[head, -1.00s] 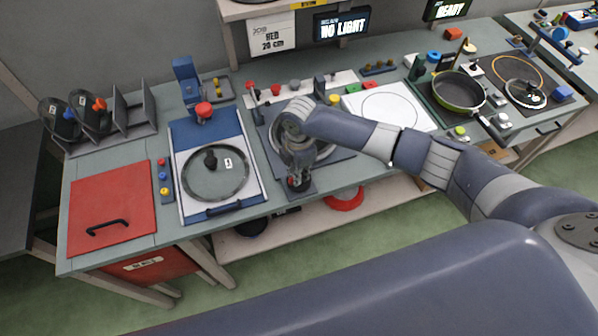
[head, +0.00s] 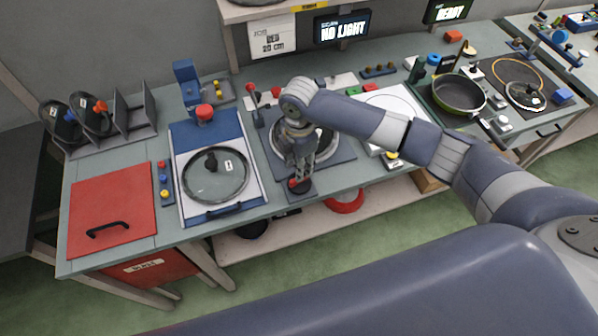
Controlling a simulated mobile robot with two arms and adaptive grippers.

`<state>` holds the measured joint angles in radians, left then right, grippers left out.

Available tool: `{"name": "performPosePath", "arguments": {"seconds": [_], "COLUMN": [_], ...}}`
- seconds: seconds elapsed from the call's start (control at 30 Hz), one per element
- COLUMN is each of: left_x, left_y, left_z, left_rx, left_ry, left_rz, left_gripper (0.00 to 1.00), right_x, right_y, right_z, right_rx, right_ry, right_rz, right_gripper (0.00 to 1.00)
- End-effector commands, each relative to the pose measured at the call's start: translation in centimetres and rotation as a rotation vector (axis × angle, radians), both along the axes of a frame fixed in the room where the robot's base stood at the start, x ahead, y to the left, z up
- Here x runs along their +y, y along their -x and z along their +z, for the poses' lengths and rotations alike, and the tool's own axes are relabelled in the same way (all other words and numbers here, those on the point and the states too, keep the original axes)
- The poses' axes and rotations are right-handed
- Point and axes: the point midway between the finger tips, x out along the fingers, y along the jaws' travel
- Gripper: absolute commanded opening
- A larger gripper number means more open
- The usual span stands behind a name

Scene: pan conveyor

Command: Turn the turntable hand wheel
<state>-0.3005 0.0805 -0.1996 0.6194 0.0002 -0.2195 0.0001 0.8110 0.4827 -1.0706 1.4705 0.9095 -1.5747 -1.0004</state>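The turntable (head: 335,153) is a round plate with a light metal ring on a dark square base, at the middle of the bench. The hand wheel (head: 304,191) is a small dark disc with a red knob (head: 293,183) at the front of that base. My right gripper (head: 303,172) comes down from above, with its fingers pointing at the hand wheel and its tips beside or over the red knob. The gripper covers part of the turntable and the wheel. Whether the fingers are closed on the knob is not clear. My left gripper is not in view.
A glass-lidded pan unit (head: 216,175) stands left of the turntable, with a red panel (head: 112,205) further left. A lever with a red top (head: 251,88) stands behind. A green pan (head: 459,94) is at the right. A red ring (head: 345,201) lies on the shelf below.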

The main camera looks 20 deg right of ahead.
Motion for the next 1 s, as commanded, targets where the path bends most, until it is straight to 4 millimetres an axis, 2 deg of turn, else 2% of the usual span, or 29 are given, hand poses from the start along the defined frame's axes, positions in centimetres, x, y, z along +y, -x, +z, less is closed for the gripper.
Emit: {"name": "performPosePath", "arguments": {"seconds": [0.03,0.2,0.4,1.0], "left_x": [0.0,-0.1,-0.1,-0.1], "left_y": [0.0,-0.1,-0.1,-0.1], "left_z": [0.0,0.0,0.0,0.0], "left_rx": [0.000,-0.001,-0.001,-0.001], "left_ry": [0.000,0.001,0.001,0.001], "left_rz": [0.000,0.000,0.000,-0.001], "left_gripper": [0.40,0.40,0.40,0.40], "right_x": [0.0,0.0,0.0,0.1], "right_y": [-0.1,-0.1,0.0,0.1], "right_z": [1.2,4.4,6.3,6.4], "right_rx": [-0.005,-0.003,-0.001,0.000], "right_ry": [-0.001,0.000,0.000,-0.002], "right_rz": [0.001,0.000,0.000,0.000], "right_gripper": [0.32,0.32,0.32,0.32]}}
